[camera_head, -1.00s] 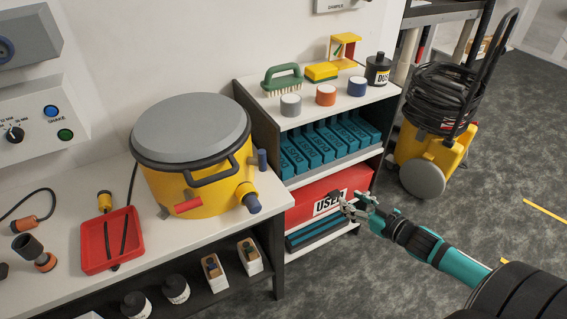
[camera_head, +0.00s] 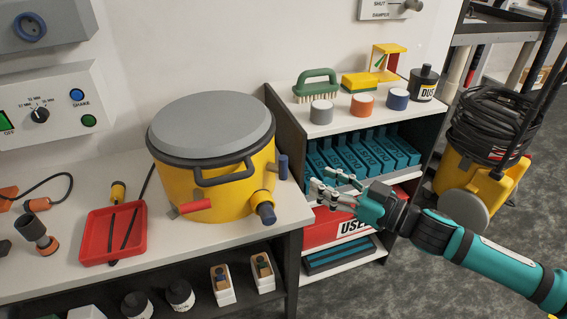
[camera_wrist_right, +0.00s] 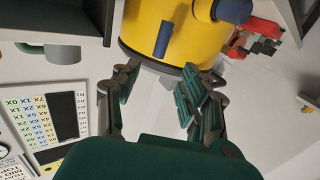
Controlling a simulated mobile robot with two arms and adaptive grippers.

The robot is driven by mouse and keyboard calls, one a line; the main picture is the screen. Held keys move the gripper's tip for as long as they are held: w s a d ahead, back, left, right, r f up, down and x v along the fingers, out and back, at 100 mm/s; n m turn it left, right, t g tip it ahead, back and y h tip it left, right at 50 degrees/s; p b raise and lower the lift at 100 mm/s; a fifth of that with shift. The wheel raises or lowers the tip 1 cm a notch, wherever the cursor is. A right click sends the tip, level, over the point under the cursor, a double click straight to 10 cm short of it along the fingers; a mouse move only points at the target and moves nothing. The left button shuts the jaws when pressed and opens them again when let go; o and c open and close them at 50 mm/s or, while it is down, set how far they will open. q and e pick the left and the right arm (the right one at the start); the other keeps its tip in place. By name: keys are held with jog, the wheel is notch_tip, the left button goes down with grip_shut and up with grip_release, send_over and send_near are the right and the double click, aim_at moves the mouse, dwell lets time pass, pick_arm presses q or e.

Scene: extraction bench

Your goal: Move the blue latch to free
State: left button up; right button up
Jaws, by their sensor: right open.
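A yellow drum (camera_head: 215,185) with a grey lid (camera_head: 212,125) stands on the white bench. The blue latch (camera_head: 283,167) is an upright blue piece on the drum's right side. It also shows in the right wrist view (camera_wrist_right: 164,38) against the yellow wall. My right gripper (camera_head: 326,190) is open and empty, to the right of the latch and apart from it, in front of the shelf. In the right wrist view the gripper's fingers (camera_wrist_right: 160,88) are spread, with the latch beyond them. My left gripper is not in view.
A red latch (camera_head: 195,206) and a blue-ended spout (camera_head: 265,212) stick out from the drum. A red tray (camera_head: 132,207) lies left of it. The shelf unit (camera_head: 293,128) at right holds several teal boxes, a brush (camera_head: 316,84) and coloured cylinders.

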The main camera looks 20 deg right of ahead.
aim_at(287, 163)
jog(key=p+x, duration=0.1)
jog(key=x, duration=0.9)
jog(key=shift+w+r, duration=0.1)
jog(key=shift+w, duration=0.1)
jog(key=shift+w+a, duration=0.45)
jog(key=shift+w, duration=0.05)
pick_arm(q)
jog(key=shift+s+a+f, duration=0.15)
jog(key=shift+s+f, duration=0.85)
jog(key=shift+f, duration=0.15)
pick_arm(e)
jog(key=shift+c, duration=0.3)
